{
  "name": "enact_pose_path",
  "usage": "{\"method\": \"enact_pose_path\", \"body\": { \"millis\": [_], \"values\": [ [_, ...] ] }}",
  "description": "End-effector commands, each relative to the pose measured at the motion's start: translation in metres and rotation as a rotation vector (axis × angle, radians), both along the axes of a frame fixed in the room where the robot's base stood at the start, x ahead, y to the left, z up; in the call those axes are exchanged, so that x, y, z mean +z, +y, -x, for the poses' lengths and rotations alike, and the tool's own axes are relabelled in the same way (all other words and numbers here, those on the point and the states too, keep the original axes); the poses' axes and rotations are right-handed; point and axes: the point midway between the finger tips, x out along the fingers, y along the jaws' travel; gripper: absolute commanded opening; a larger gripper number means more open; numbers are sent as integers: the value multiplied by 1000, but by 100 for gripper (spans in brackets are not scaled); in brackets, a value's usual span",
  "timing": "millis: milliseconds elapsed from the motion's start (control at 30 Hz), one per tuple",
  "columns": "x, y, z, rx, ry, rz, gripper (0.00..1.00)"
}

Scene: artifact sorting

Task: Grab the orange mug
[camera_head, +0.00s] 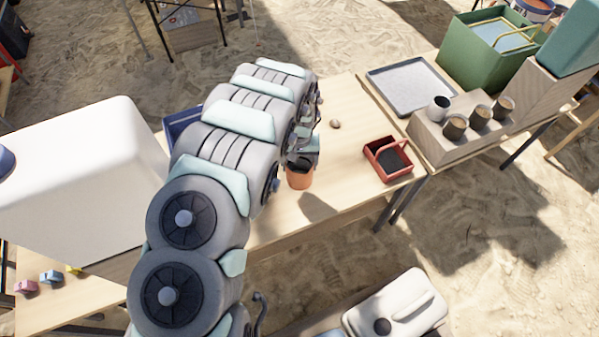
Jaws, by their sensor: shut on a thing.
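The orange mug (299,178) is below the end of my arm, in the middle of the view. Its dark opening faces up and its body looks upright. My gripper (300,158) is at the mug's rim and is shut on it. The fingers are small and partly hidden by my arm. A shadow lies on the wooden table to the lower right of the mug. I cannot tell whether the mug's base touches the table.
A red basket (388,160) stands to the right on the table. Beyond it are a grey tray (410,84), a wooden block (452,140) with several cups, and a green crate (486,52). A small tan object (335,124) lies behind the mug. A blue bin (180,124) is partly hidden at left.

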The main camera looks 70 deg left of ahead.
Motion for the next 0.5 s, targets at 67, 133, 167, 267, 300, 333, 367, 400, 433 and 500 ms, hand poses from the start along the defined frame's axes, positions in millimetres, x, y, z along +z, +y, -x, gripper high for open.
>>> {"method": "enact_pose_path", "body": {
  "millis": [67,133,167,267,300,333,367,400,433,500],
  "values": [
    [23,0,-2,-1,-2,-3,32],
    [43,0,-1,1,-1,-2,32],
    [51,0,-2,0,-2,-3,32],
    [72,-1,-2,0,-3,0,32],
    [78,-1,-2,-1,-2,1,32],
    [81,-1,-2,-1,-2,1,32],
    [84,-1,-1,0,-2,1,32],
    [88,0,-1,0,-2,1,32],
    [91,0,-1,0,-2,1,32],
    [95,0,-1,-1,-1,0,32]
  ]
}}
